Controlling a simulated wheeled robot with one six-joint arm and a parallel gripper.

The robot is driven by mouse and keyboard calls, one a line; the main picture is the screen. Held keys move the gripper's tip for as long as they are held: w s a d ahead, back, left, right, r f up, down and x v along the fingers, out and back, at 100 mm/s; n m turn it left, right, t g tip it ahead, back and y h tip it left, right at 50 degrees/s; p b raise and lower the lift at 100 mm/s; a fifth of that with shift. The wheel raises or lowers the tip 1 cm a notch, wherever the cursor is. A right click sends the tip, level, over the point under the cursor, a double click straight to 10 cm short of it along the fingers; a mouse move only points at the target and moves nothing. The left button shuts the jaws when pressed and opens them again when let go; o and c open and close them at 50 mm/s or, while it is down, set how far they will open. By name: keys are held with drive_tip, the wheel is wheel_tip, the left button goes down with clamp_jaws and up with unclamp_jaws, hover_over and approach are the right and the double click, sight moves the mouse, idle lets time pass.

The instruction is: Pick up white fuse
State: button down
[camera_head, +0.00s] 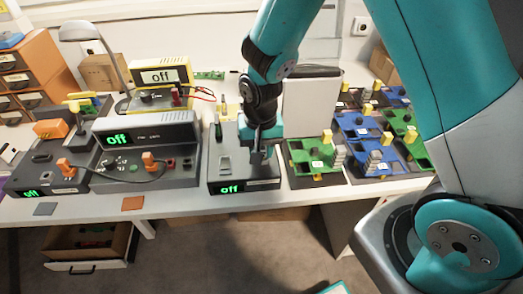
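I cannot pick out a white fuse for certain in this view. My gripper (262,150) points down at the right part of a dark grey device (245,172) with a green "off" display. Its fingers are small and dark here, so I cannot tell whether they are open, touch the device or hold anything. The arm and gripper hide part of the device's top. A small light grey piece (225,165) sits on the device left of my gripper; I cannot tell what it is.
Left stand a grey device (148,135) with a cabled orange plug, a yellow power unit (162,80), a lamp (84,33) and orange drawers (35,65). Right are green (312,155) and blue (362,128) circuit boards. A white panel (312,103) stands behind. The table's front strip is mostly clear.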

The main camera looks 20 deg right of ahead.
sight(261, 149)
wheel_tip(261, 149, up, 20)
drive_tip(key=shift+f+p, duration=0.15)
drive_tip(key=shift+p, duration=0.2)
drive_tip(key=shift+f, duration=0.1)
